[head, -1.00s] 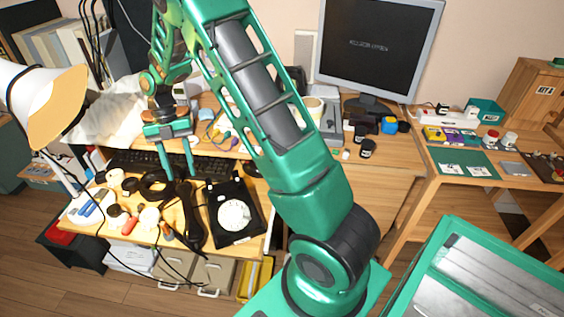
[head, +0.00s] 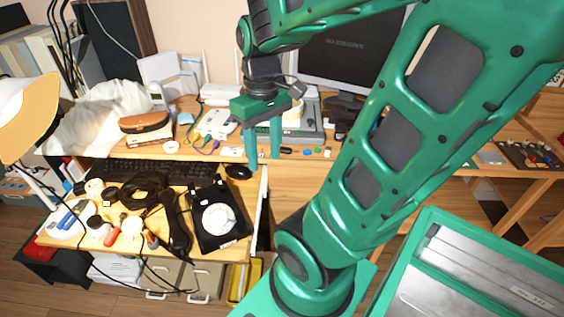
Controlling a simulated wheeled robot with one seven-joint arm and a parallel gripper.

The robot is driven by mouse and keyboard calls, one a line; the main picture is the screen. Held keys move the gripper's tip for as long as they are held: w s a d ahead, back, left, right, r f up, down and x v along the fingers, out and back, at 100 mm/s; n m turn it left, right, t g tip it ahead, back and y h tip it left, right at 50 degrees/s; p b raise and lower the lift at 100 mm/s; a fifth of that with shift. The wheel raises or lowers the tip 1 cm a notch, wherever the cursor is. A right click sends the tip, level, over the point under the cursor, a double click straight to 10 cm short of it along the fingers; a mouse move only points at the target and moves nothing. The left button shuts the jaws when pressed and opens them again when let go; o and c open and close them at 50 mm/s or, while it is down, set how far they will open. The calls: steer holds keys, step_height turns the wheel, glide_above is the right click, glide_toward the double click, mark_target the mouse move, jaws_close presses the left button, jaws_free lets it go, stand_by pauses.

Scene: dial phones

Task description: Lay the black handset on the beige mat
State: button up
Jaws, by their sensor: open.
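The black handset (head: 177,221) lies on the lower wooden desk surface, just left of the black dial phone (head: 229,242) with its white dial. My gripper (head: 264,162) is open, with its two green fingers pointing down and nothing between them. In the picture it shows above and to the right of the phone, near the front edge of the upper desk level, apart from the handset. I cannot make out a beige mat; my arm covers much of the right side.
A black keyboard (head: 150,169) and mouse (head: 238,172) lie behind the phone. Cables, a screwdriver and small parts crowd the desk left of the handset. A lamp (head: 30,110) stands at far left, a monitor (head: 345,45) at the back.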

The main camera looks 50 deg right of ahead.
steer(key=s+m, duration=0.1)
steer(key=s, duration=0.1)
steer(key=s+m, duration=0.1)
steer(key=m, duration=0.1)
steer(key=s+d+m, duration=0.1)
steer(key=s+m, duration=0.1)
steer(key=shift+s+f, duration=0.3)
steer(key=shift+f, duration=0.1)
